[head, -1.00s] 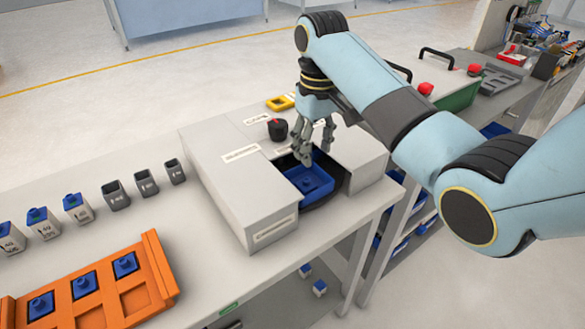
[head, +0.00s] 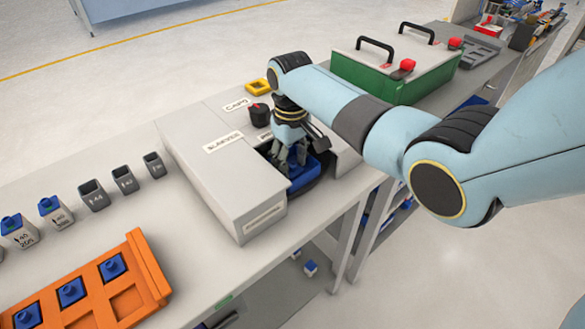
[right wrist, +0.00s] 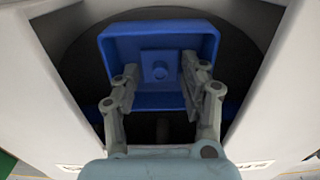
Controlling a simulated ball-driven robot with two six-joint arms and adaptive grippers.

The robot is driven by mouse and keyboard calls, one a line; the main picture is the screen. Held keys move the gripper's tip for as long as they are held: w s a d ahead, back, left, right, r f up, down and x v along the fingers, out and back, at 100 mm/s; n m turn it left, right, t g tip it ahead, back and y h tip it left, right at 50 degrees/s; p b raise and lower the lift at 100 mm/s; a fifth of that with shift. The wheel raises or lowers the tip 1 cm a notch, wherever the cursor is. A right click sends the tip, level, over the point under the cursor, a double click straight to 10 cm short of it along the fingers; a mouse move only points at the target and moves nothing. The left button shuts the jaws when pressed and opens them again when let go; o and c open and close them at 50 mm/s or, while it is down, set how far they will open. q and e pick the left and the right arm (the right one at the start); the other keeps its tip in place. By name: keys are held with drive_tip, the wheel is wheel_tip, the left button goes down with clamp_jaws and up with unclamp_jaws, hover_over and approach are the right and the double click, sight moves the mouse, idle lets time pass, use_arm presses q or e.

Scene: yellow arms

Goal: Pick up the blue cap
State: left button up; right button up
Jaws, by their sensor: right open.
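A blue cap (head: 303,182) with a raised square rim sits in the dark round recess of the grey box marked with labels. In the right wrist view the blue cap (right wrist: 158,42) shows from above, with a small square knob in its middle. My right gripper (head: 291,172) is lowered over it and hides part of it in the head view. In the right wrist view the right gripper (right wrist: 160,72) is open, its fingers on either side of the knob and apart from it. My left gripper is not in view.
An orange tray (head: 133,288) with blue-capped pieces stands at the lower left. Several small grey containers (head: 93,195) stand in a row, some blue-capped. The grey box (head: 205,180) walls surround the recess. A black knob (head: 260,115) and a green case (head: 372,82) lie beyond.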

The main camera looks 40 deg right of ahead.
drive_tip(key=shift+f, duration=0.25)
drive_tip(key=c, duration=0.4)
